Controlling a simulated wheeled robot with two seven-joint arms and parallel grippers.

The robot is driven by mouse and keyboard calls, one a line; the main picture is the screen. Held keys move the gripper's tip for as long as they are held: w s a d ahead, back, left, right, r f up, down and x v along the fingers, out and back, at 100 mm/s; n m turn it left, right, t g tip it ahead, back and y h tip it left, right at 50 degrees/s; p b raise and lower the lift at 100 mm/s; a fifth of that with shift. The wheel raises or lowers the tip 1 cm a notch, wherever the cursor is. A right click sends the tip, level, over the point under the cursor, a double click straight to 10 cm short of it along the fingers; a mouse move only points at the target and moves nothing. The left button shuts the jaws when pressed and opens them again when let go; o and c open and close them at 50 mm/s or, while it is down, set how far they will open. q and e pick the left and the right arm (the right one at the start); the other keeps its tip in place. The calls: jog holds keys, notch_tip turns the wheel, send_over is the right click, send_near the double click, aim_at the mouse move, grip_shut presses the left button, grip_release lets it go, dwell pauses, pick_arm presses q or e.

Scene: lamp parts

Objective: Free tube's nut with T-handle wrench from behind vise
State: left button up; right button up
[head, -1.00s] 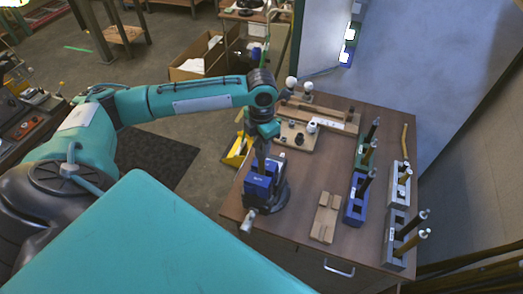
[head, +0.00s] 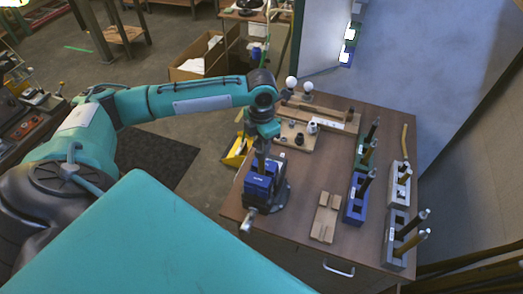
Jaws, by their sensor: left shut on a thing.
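A blue vise (head: 258,187) stands on a dark base at the left edge of the wooden table. My left gripper (head: 261,164) points down just above the vise. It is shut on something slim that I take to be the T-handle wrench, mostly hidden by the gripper. The tube and its nut cannot be made out at the vise; gripper and jaws cover that spot. The vise's pale handle end (head: 246,225) sticks out at the front. My right gripper is not in view.
A wooden board (head: 325,217) lies right of the vise. Blue (head: 354,213) and grey (head: 396,240) holders with upright rods stand farther right. A parts board (head: 296,136) and two white bulbs (head: 292,83) are behind. Bare tabletop lies between vise and board.

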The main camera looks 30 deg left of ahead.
pick_arm(q)
jog(key=shift+r, duration=0.15)
jog(key=shift+n, duration=1.8)
jog(key=shift+n, duration=1.7)
jog(key=shift+n, duration=1.7)
